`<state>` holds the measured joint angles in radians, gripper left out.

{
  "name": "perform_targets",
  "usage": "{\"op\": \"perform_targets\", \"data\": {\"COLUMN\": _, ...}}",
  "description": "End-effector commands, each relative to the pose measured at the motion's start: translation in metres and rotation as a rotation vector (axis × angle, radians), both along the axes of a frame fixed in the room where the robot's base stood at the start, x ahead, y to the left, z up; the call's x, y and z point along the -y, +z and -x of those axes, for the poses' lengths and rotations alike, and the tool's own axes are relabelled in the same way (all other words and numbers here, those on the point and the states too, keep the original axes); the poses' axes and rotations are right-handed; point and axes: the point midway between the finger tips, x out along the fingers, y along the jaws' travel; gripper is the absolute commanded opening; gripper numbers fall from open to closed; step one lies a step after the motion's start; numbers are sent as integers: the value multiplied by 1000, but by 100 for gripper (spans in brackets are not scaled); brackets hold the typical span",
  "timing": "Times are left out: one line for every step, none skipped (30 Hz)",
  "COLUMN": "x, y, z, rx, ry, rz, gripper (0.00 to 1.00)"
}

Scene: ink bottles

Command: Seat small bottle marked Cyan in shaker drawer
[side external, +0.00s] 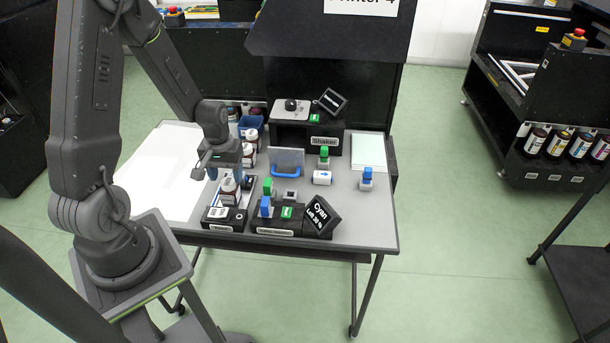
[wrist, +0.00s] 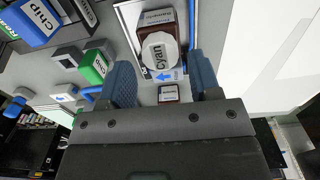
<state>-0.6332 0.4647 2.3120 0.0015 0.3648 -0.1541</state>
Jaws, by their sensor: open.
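The small bottle marked Cyan (wrist: 160,52) has a white cap and a reddish-brown body. It stands upright in a dark station at the table's front left, and it also shows in the side external view (side external: 229,192). My gripper (side external: 225,172) is open right above it. In the wrist view my gripper's blue fingers (wrist: 160,70) lie either side of the cap, with gaps visible. The black shaker (side external: 322,142) stands at the back of the table. A grey panel with a blue handle (side external: 287,172) is in front of it; I cannot tell whether this is the drawer.
More bottles (side external: 249,153) stand behind my gripper. A white sheet (side external: 160,175) covers the left side. The table's front right is clear.

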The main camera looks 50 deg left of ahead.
Motion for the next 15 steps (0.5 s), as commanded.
{"op": "perform_targets", "data": {"x": 0, "y": -1, "z": 0, "rx": -1, "ry": 0, "rz": 1, "gripper": 57}}
{"op": "perform_targets", "data": {"x": 0, "y": -1, "z": 0, "rx": -1, "ry": 0, "rz": 1, "gripper": 57}}
{"op": "perform_targets", "data": {"x": 0, "y": -2, "z": 0, "rx": -1, "ry": 0, "rz": 1, "gripper": 57}}
{"op": "perform_targets", "data": {"x": 0, "y": -2, "z": 0, "rx": -1, "ry": 0, "rz": 1, "gripper": 57}}
{"op": "perform_targets", "data": {"x": 0, "y": -3, "z": 0, "rx": -1, "ry": 0, "rz": 1, "gripper": 57}}
{"op": "perform_targets", "data": {"x": 0, "y": -3, "z": 0, "rx": -1, "ry": 0, "rz": 1, "gripper": 57}}
{"op": "perform_targets", "data": {"x": 0, "y": -4, "z": 0, "rx": -1, "ry": 0, "rz": 1, "gripper": 57}}
{"op": "perform_targets", "data": {"x": 0, "y": -4, "z": 0, "rx": 0, "ry": 0, "rz": 0, "gripper": 57}}
{"op": "perform_targets", "data": {"x": 0, "y": -5, "z": 0, "rx": 0, "ry": 0, "rz": 0, "gripper": 57}}
{"op": "perform_targets", "data": {"x": 0, "y": -5, "z": 0, "rx": 0, "ry": 0, "rz": 0, "gripper": 57}}
{"op": "perform_targets", "data": {"x": 0, "y": -5, "z": 0, "rx": 0, "ry": 0, "rz": 0, "gripper": 57}}
{"op": "perform_targets", "data": {"x": 0, "y": -6, "z": 0, "rx": 0, "ry": 0, "rz": 0, "gripper": 57}}
{"op": "perform_targets", "data": {"x": 0, "y": -6, "z": 0, "rx": 1, "ry": 0, "rz": -1, "gripper": 57}}
{"op": "perform_targets", "data": {"x": 0, "y": -7, "z": 0, "rx": 1, "ry": 0, "rz": -1, "gripper": 57}}
{"op": "perform_targets", "data": {"x": 0, "y": -7, "z": 0, "rx": 1, "ry": 0, "rz": -1, "gripper": 57}}
